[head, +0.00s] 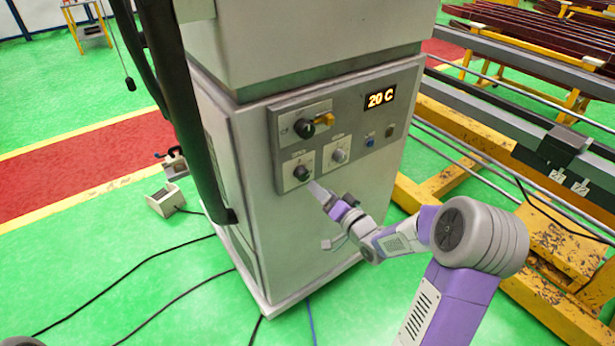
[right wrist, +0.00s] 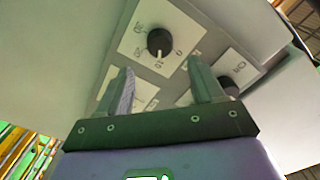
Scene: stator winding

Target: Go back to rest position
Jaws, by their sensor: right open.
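My right gripper (head: 315,188) is in front of the grey machine's control panel (head: 372,124), close below the lower left black knob (head: 301,173). In the right wrist view my right gripper (right wrist: 163,82) has its two fingers spread apart with nothing between them. A black knob (right wrist: 159,42) on a white plate shows just beyond the fingertips, apart from them. Another dark knob (right wrist: 230,87) is partly hidden behind the right finger. My left gripper is not in view.
The panel display (head: 380,97) reads 20 C. A thick black hose (head: 190,110) hangs at the cabinet's left. Cables (head: 140,265) and a pedal box (head: 166,201) lie on the green floor. Yellow frames (head: 440,212) stand at right.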

